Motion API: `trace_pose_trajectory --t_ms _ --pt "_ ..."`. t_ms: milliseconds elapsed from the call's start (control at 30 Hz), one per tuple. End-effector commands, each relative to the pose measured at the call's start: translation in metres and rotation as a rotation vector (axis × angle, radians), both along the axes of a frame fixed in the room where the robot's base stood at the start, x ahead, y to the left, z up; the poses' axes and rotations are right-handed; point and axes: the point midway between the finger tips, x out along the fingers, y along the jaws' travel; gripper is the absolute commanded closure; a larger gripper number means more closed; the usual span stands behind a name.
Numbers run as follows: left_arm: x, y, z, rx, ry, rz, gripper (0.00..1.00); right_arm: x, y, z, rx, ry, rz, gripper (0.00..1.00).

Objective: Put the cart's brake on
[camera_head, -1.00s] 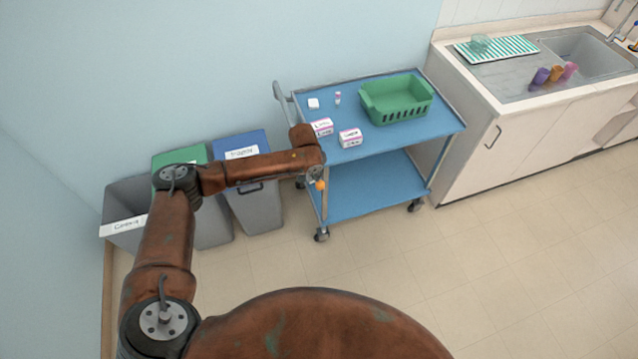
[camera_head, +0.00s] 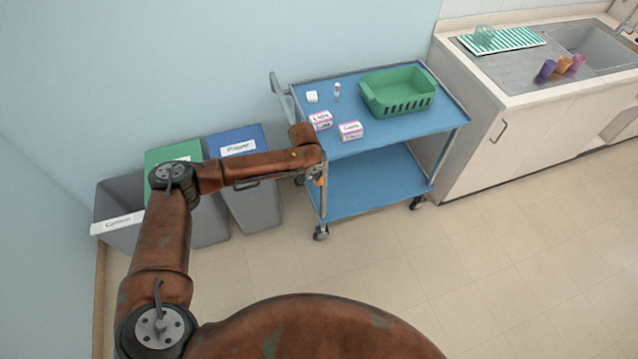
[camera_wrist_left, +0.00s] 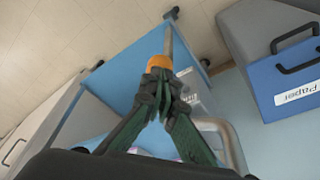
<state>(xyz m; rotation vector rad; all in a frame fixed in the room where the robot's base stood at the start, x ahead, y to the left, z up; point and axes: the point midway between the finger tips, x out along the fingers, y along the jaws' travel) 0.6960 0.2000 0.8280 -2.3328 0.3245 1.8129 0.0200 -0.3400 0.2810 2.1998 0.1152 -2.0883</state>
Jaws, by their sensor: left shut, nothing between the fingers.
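The blue two-shelf cart (camera_head: 395,190) stands against the wall, with a grey push handle (camera_head: 280,95) at its left end. An orange knob (camera_head: 319,182) shows at its near left corner, partly hidden by my left gripper (camera_head: 317,172). In the left wrist view the orange knob (camera_wrist_left: 159,63) sits at the end of a grey bar (camera_wrist_left: 168,40). My left gripper (camera_wrist_left: 160,78) is shut and empty, its fingertips right at the knob. Whether they touch it I cannot tell. My right gripper is out of view.
The cart's top holds a green basket (camera_head: 398,92), two labelled boxes (camera_head: 351,131) and small items. Bins (camera_head: 250,198) stand left of the cart. A sink counter (camera_head: 525,130) is close on its right. The floor (camera_head: 440,290) in front is clear.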

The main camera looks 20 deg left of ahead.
Motion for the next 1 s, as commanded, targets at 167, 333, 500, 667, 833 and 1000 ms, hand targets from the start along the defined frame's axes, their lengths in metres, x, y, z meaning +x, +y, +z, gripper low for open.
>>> trace_pose_trajectory --t_ms 167,333,500,667,833,1000 --pt "0.004 -0.001 -0.022 0.0 0.002 0.001 1.0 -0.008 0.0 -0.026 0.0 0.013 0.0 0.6" --pt "0.006 -0.001 -0.026 0.001 0.0 0.001 1.0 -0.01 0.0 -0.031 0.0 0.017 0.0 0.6" --pt "0.006 -0.001 -0.024 0.001 0.0 0.001 1.0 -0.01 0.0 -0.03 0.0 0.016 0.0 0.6" --pt "0.006 -0.001 -0.024 0.001 0.0 0.001 1.0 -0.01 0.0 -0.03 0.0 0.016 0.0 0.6" --pt "0.005 -0.001 -0.033 0.0 0.002 0.002 1.0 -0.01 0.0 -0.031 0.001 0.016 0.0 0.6" --pt "0.005 -0.001 -0.052 0.0 0.002 0.002 1.0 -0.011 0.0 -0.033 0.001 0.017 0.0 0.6"
